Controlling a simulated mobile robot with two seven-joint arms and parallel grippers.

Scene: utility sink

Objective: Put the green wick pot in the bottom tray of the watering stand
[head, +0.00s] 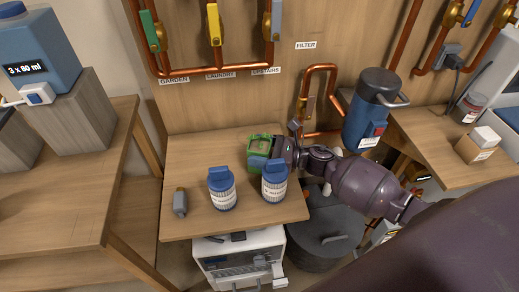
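A small green pot (258,153), which looks like the wick pot, is at the back right of the middle wooden table (190,160). My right gripper (275,150) comes in from the right and is at the pot's right side, touching it or very close. The fingers are small and partly hidden, so I cannot tell whether they are closed on the pot. I cannot tell whether the pot rests on the table or is slightly raised. I cannot make out a watering stand with trays. My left gripper is not in view.
A blue tank (40,50) marked "3 x 80 ml" sits on a block at far left. Copper pipes with valves line the back wall. A dark bin (325,235) stands at right.

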